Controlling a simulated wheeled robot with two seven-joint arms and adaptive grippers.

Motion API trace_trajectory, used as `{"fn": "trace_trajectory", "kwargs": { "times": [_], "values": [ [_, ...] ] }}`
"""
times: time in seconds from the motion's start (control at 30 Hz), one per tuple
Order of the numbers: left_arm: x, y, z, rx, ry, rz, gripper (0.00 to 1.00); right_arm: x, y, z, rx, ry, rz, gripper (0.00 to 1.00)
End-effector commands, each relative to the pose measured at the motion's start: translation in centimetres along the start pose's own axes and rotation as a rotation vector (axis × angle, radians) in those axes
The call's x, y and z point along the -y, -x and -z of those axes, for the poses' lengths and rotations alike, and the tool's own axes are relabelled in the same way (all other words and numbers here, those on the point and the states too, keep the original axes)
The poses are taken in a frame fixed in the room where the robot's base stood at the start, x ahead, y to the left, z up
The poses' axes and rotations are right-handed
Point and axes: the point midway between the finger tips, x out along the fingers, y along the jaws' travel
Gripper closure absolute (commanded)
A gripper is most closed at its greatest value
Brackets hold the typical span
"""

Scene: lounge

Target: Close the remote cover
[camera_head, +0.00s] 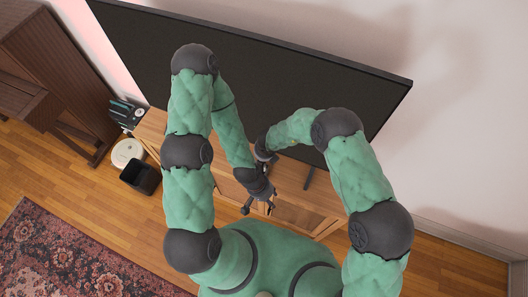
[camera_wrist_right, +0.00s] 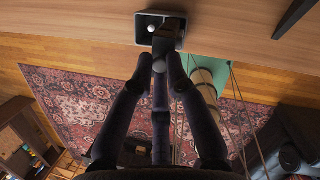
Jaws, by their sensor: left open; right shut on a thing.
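The cover's angle is hard to tell. In the head view my left gripper (camera_head: 258,207) is open near the front edge of the wooden TV cabinet (camera_head: 290,182).
A large dark TV (camera_head: 290,80) stands on the cabinet just behind my arms, with a stand leg (camera_head: 309,178) at the right. A black bin (camera_head: 139,177) and a white round thing (camera_head: 127,152) are on the floor at the left. A patterned rug (camera_head: 70,255) lies in front.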

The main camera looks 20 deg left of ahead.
Motion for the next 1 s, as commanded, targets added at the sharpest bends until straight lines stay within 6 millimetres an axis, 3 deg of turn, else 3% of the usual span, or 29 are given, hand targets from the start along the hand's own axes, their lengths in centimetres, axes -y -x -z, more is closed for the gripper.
{"fn": "trace_trajectory", "kwargs": {
  "times": [0.23,0.8,0.83,1.0],
  "values": [
    [-0.5,1.41,-0.06,0.0,0.0,0.0,0.59,-0.35,-0.18,0.12,-0.036,0.012,0.04,1.0],
    [-0.57,1.61,-0.07,0.0,0.0,0.0,0.59,-0.38,-0.42,0.23,-0.047,0.015,0.052,1.0],
    [-0.57,1.61,-0.07,0.0,0.0,0.0,0.59,-0.38,-0.43,0.24,-0.047,0.015,0.052,0.76],
    [-0.58,1.62,-0.07,0.0,0.0,0.0,0.59,-0.36,-0.35,0.11,-0.044,0.014,0.052,0.74]
  ]
}}
